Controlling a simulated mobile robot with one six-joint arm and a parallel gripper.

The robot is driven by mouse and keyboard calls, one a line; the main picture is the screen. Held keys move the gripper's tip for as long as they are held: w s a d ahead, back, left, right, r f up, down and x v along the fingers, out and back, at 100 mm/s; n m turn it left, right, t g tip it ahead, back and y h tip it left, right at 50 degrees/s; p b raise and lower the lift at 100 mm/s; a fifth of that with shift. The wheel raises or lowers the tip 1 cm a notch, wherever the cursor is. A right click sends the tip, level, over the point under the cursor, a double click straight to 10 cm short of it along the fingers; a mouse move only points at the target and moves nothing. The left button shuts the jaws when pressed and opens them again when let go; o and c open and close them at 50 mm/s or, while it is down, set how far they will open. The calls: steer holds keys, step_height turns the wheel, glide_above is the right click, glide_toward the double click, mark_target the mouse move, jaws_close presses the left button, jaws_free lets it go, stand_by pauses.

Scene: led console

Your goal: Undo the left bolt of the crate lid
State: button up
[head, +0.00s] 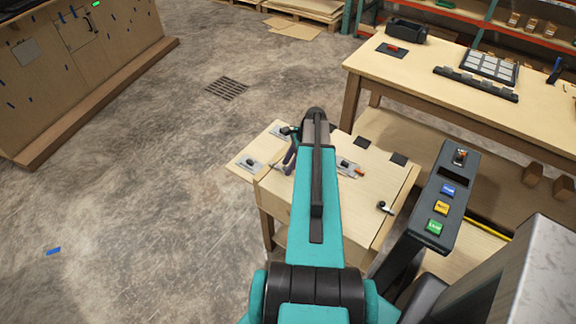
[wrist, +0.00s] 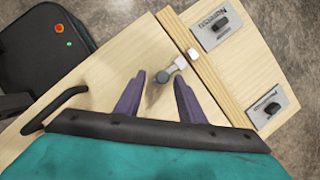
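The pale wooden crate lid (wrist: 110,75) fills the middle of the wrist view, and the crate's wooden top (head: 375,215) shows in the head view. A grey metal bolt (wrist: 166,74) with a rounded knob lies near the lid's edge, beside a white end piece (wrist: 193,54). My gripper (wrist: 162,82) is open; its two purple fingers stand either side of the knob with space around it. I cannot tell its height over the bolt or whether it touches. In the head view my arm hides this bolt, and one purple finger (head: 290,157) shows. A second bolt (head: 350,168) lies to its right.
Two plates with black knobs, one near (wrist: 217,24) and one far (wrist: 270,109), sit on the strip beyond the seam. A black handle (wrist: 55,107) is on the lid. A button panel (head: 445,195) stands right of the crate; a workbench (head: 470,110) is behind. Floor at left is clear.

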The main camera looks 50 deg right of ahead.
steer(key=shift+r, duration=0.1)
steer(key=b+v, duration=0.3)
steer(key=v, duration=1)
steer(key=shift+r+b, duration=0.25)
steer(key=shift+b, duration=0.1)
stand_by(0.4)
